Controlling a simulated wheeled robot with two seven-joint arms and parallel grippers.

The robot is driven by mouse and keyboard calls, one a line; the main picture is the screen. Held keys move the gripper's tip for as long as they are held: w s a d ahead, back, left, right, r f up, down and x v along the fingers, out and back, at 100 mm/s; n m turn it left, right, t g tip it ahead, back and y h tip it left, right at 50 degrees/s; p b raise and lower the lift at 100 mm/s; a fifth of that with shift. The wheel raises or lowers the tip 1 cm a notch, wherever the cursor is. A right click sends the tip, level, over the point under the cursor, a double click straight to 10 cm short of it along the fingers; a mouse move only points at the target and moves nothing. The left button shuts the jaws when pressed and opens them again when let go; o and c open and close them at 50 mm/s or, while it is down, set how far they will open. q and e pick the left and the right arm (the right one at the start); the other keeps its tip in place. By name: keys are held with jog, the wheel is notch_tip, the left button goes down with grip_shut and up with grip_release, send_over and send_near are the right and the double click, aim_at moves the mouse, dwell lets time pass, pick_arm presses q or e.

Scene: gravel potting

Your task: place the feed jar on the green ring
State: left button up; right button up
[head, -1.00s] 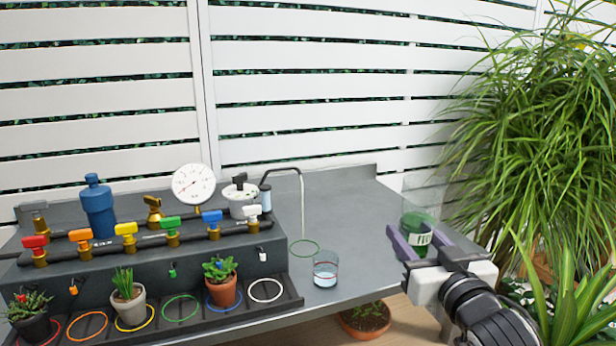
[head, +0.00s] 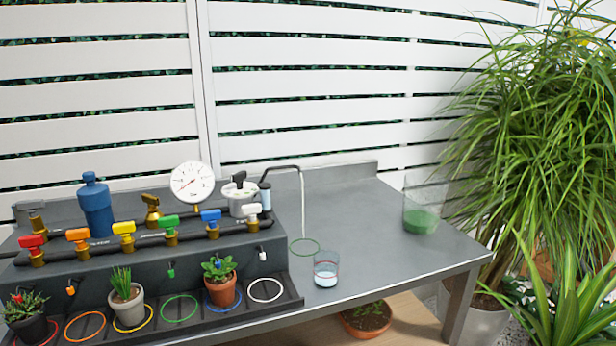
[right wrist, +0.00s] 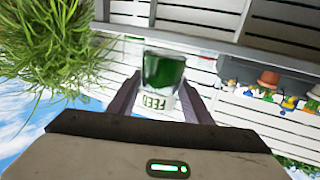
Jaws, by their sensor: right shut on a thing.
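The feed jar (right wrist: 163,72) shows in the right wrist view, a clear jar with green contents and a white label reading FEED, upside down in that picture. My right gripper (right wrist: 158,100) is shut on it, one finger on each side. Neither the jar nor that gripper shows in the head view. In the head view, an empty green ring (head: 180,295) lies on the dark tray between the yellow and blue rings. Another thin green ring (head: 304,240) lies on the grey table under the bent spout, also empty. My left gripper is in neither view.
A glass vessel with green contents (head: 421,222) stands at the table's right end. A clear cup of pale blue liquid (head: 326,273) stands near the front edge. Potted plants occupy the red, yellow and blue rings. A valve manifold (head: 150,242) runs behind the tray (head: 290,290).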

jog(key=s+f, duration=0.2)
jog(key=s, duration=0.2)
notch_tip(320, 180, up, 6)
jog(key=p, duration=0.5)
jog(key=shift+d+f+p, duration=0.1)
jog(key=shift+f+p, duration=0.15)
jog(key=shift+p, duration=0.05)
jog(key=shift+d, duration=0.15)
